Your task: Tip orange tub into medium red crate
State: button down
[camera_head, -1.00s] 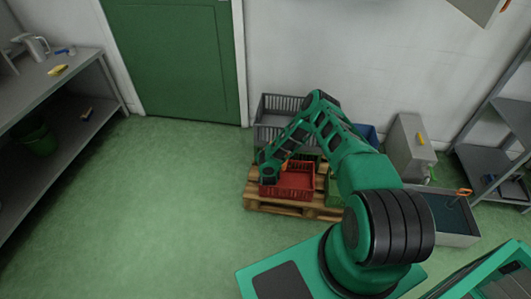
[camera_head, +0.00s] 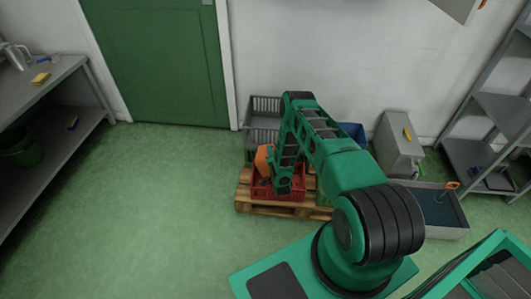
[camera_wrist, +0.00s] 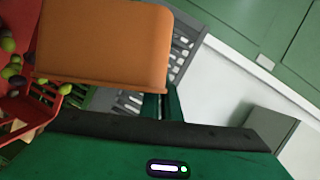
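The orange tub (camera_head: 264,160) shows beside the end of my arm, tilted above the medium red crate (camera_head: 292,194). In the wrist view the tub (camera_wrist: 105,42) fills the upper middle, with its rim edge toward the gripper. My gripper (camera_wrist: 163,106) is at that rim and appears shut on it; the fingertips are mostly hidden. Green and dark olives (camera_wrist: 12,62) show at the left in the wrist view, against the red crate (camera_wrist: 45,93). The inside of the tub is hidden.
The red crate stands on a wooden pallet (camera_head: 255,207). A grey crate (camera_head: 262,135) is behind it and a blue crate (camera_head: 354,131) is to the right. A grey trough (camera_head: 437,210) is farther right. The floor at left is clear.

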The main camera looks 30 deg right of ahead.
jog(key=s+d+f+m+t, duration=0.2)
jog(key=s+d+m, duration=0.2)
jog(key=d+m, duration=0.2)
jog(key=shift+s+h, duration=0.3)
jog(key=shift+s, duration=0.1)
dwell(0.4)
jog(key=shift+d, duration=0.1)
jog(key=shift+r, duration=0.1)
dwell(1.5)
